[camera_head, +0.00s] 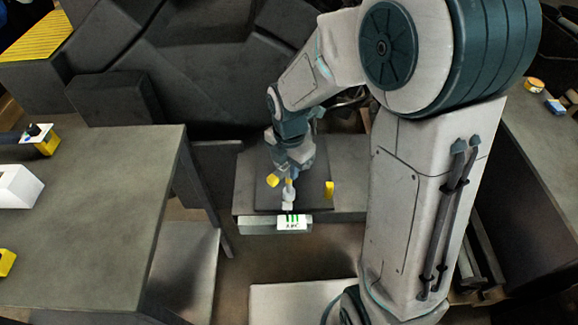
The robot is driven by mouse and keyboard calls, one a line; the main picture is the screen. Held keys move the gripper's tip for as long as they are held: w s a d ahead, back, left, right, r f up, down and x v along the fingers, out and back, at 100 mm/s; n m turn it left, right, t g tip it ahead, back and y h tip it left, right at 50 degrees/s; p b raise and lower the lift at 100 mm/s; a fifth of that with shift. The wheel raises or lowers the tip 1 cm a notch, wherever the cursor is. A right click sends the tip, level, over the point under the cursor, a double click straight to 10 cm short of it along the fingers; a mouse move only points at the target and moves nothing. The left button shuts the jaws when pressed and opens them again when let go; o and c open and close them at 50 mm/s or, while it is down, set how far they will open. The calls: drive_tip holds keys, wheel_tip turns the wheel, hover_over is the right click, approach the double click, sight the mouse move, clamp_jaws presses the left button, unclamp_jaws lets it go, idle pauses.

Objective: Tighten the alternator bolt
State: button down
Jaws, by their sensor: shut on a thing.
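My gripper (288,181) is in the middle of the view, pointing down over a low grey block with a dark top plate (311,198). It is shut on a small pale thing (288,196) that stands roughly upright below the fingers. I cannot tell whether this is a tool or the bolt. A yellow piece (272,180) shows just left of the fingers, and another yellow piece (329,189) is apart to the right. No alternator or bolt can be made out clearly; my arm and gripper cover part of this area.
A white label with green marks (291,222) is on the block's front. A grey table (90,225) at the left holds a white box (18,187) and yellow items. Large dark angular forms (190,60) stand behind. Another dark bench (535,150) with small items is at the right.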

drive_tip(key=m, duration=0.6)
drive_tip(key=shift+m+b, duration=0.3)
drive_tip(key=shift+m, duration=0.1)
drive_tip(key=m, duration=0.6)
drive_tip(key=shift+n, duration=0.3)
drive_tip(key=c, duration=2)
unclamp_jaws()
clamp_jaws()
